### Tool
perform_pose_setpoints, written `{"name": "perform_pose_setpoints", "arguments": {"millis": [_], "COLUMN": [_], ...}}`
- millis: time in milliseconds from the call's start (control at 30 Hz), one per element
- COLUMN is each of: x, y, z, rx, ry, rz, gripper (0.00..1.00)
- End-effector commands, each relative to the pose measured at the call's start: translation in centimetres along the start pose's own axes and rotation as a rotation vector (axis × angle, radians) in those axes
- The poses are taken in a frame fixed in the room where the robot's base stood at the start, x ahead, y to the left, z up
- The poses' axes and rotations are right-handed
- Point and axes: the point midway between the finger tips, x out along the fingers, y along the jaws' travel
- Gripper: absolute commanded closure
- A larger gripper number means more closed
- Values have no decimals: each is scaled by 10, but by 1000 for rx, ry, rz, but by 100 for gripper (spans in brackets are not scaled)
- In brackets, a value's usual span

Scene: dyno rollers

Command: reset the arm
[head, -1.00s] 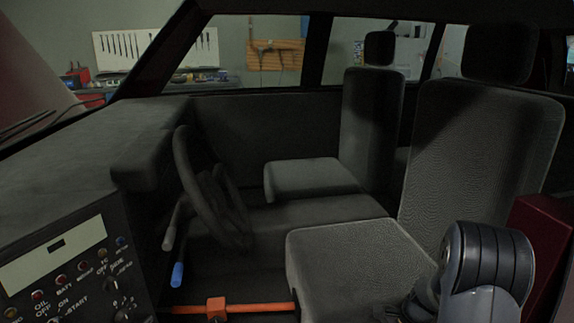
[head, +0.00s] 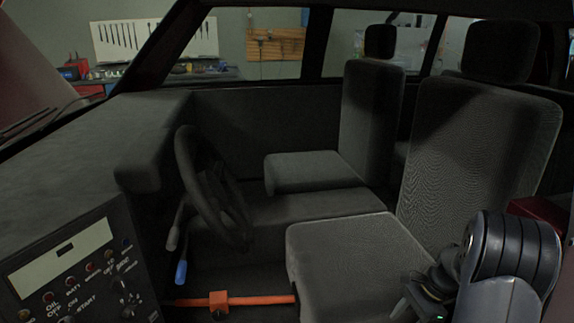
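My arm shows at the lower right of the head view, folded in front of the near seat. A dark part low on it, with a small green light, may be my gripper (head: 428,299). Its fingers cannot be made out, so I cannot tell whether it is open or shut. Nothing can be seen held in it. The near seat (head: 340,248) stands behind and to the left of it.
A steering wheel (head: 212,190) and a blue-tipped lever (head: 181,272) are at centre left. A control panel (head: 75,270) with knobs is at lower left. An orange bar (head: 260,299) crosses the floor. The far seat (head: 310,171) stands behind.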

Motion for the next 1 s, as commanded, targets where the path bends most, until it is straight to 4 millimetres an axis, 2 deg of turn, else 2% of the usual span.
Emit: {"name": "perform_pose_setpoints", "arguments": {"millis": [33,400,700,1000], "x": [13,85,116,126], "y": [0,0,0,0], "z": [0,0,-1,-2], "rx": [0,-3,-2,1], "ry": [-2,29,179,244], "rz": [3,3,4,3], "gripper": [50,50,50,50]}}
